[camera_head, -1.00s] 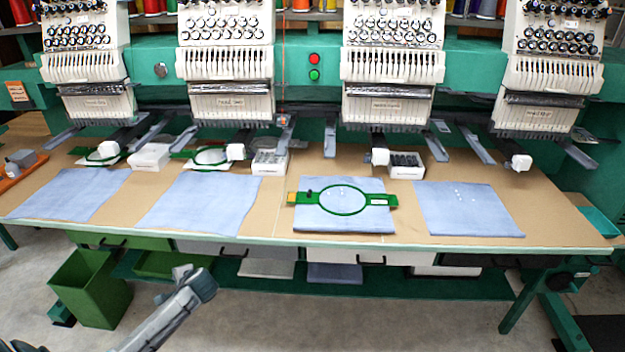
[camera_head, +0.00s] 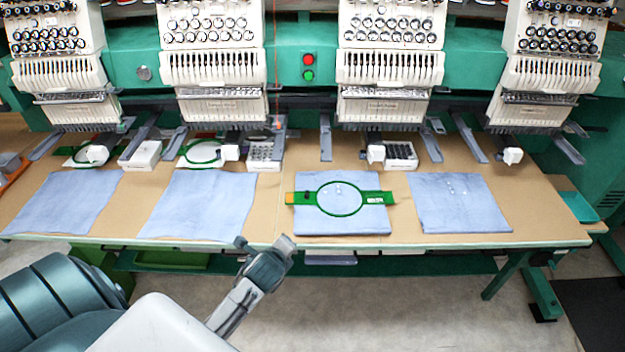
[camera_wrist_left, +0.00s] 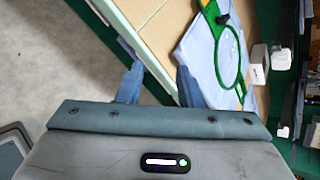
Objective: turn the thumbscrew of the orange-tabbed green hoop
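The green hoop (camera_head: 340,215) lies flat on a blue cloth (camera_head: 310,226) at the table's front, right of centre. Its orange tab (camera_head: 290,198) is at the left end of its bar. A dark knob, apparently the thumbscrew (camera_wrist_left: 222,18), stands by the ring in the left wrist view, which also shows the hoop (camera_wrist_left: 217,60). My left gripper (camera_head: 264,241) is in front of the table edge, left of and nearer than the hoop, touching nothing. Its fingers are apart and empty in the left wrist view (camera_wrist_left: 159,72). My right gripper is out of view.
The brown table (camera_head: 270,205) holds other blue cloths (camera_head: 197,205) either side. Two more green hoops (camera_head: 204,162) sit farther back at the left. White embroidery heads (camera_head: 213,70) and grey arms overhang the back. The table's front edge (camera_head: 440,238) lies between my gripper and the hoop.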

